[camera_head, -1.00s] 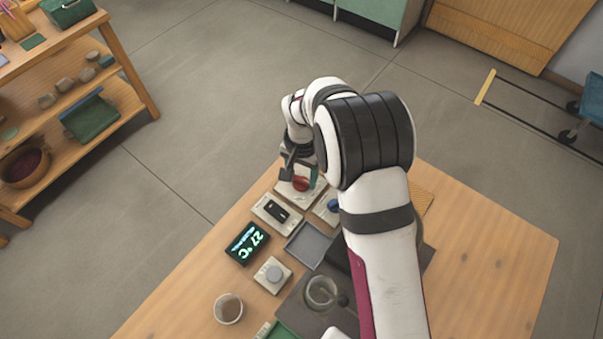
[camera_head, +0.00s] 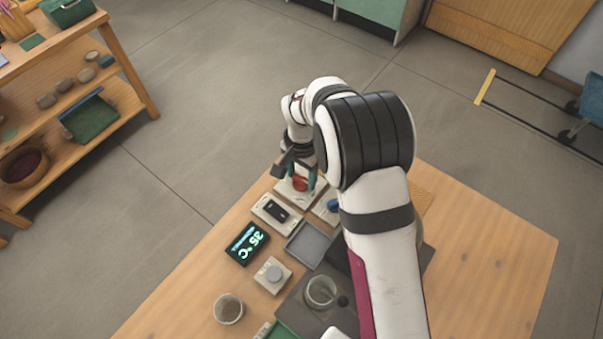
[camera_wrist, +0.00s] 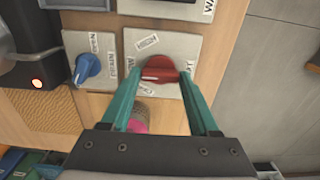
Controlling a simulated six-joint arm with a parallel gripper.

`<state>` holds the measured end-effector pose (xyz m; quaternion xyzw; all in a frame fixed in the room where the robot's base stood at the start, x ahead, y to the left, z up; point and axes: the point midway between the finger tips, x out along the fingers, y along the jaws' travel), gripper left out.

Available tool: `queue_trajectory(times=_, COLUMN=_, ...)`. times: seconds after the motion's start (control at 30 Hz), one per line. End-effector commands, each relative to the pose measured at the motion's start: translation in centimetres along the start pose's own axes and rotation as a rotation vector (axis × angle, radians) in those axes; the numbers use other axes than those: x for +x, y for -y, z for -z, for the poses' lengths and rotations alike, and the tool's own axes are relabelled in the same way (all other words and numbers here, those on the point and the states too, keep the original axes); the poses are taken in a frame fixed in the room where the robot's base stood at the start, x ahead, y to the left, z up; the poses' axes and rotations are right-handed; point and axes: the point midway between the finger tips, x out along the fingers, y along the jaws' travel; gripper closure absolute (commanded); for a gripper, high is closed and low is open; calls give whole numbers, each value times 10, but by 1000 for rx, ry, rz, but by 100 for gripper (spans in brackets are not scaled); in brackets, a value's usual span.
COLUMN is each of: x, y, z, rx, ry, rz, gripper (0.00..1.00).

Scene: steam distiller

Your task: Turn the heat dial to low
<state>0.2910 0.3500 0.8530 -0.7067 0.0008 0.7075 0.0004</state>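A red knob (camera_head: 300,184) sits on a pale plate at the far end of the table. In the wrist view the red knob (camera_wrist: 159,69) lies between my fingertips; its label is partly hidden, so I cannot fully read it. My gripper (camera_head: 302,179) reaches down over it with its two teal fingers on either side. A dark display (camera_head: 248,243) reads 35 °C.
A blue knob (camera_wrist: 87,68) on its own plate is close beside my left finger. The table's right side is clear.

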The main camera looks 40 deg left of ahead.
Motion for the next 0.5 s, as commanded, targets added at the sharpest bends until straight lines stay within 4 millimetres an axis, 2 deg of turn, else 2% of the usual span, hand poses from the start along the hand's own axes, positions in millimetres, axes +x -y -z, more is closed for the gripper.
queue_trajectory(times=0.03, x=0, y=0, z=0, rx=0, ry=0, rz=0, gripper=29)
queue_trajectory(times=0.13, x=0, y=0, z=0, rx=-1, ry=0, rz=0, gripper=11)
queue_trajectory(times=0.17, x=0, y=0, z=0, rx=-1, ry=-1, rz=0, gripper=10)
queue_trajectory(times=0.4, x=0, y=0, z=0, rx=-1, ry=-1, rz=1, gripper=10)
queue_trajectory(times=0.5, x=-8, y=1, z=1, rx=-2, ry=-3, rz=3, gripper=10)
